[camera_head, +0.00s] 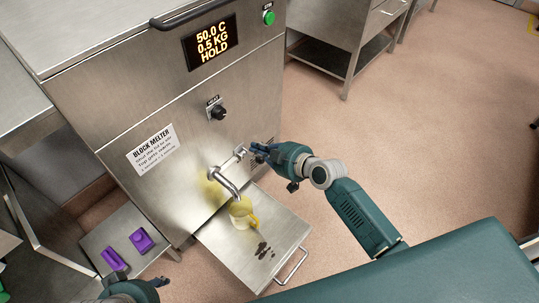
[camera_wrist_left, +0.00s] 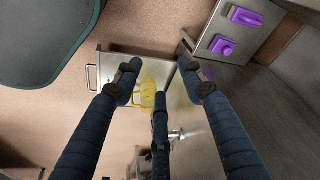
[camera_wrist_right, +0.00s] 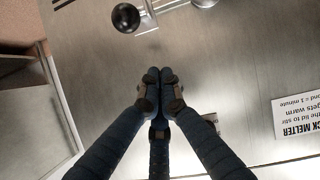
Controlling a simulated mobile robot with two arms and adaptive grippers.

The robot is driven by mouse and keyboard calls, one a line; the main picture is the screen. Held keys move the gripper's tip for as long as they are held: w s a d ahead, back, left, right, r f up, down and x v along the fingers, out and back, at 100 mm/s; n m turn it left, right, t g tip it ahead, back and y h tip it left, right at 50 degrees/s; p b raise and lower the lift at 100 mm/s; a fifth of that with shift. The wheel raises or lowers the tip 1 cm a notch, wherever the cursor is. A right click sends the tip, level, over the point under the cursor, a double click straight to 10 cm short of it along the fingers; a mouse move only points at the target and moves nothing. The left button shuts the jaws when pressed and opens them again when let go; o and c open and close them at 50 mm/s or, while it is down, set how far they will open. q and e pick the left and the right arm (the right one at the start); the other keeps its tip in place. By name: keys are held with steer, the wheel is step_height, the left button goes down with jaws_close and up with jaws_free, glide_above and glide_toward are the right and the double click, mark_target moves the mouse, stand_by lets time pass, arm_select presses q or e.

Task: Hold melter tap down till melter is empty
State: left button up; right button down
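The steel block melter (camera_head: 110,110) fills the left of the head view; its display (camera_head: 210,42) reads 50.0 C, 0.5 KG, HOLD. Its tap (camera_head: 228,185) sticks out low on the front, above a clear yellow jug (camera_head: 241,212) on the pull-out tray (camera_head: 225,243). My right gripper (camera_head: 262,150) is at the tap's lever. My left gripper (camera_wrist_left: 160,72) is open and empty, low at the left. I cannot tell whether liquid is flowing.
Purple moulds (camera_head: 141,240) sit on a low steel surface (camera_head: 120,225) at the left. A steel bench (camera_head: 350,35) stands behind. The floor (camera_head: 430,120) at the right is clear.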

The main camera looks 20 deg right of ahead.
mark_target(252, 157)
arm_select(q)
steer(key=w+d+r+t+h+b, duration=0.1)
steer(key=w+d+r+t, duration=0.2)
steer(key=w, duration=0.6)
steer(key=shift+w+t+b, duration=0.25)
steer(key=shift+t+b, duration=0.05)
steer(key=shift+t, duration=0.4)
arm_select(e)
steer(key=shift+w+d+f, duration=0.1)
steer(key=shift+d+f, duration=0.1)
steer(key=shift+f, duration=0.85)
steer(key=shift+w+d+f, duration=0.1)
steer(key=shift+d+f, duration=0.1)
steer(key=shift+f, duration=0.8)
arm_select(q)
steer(key=shift+w, duration=0.1)
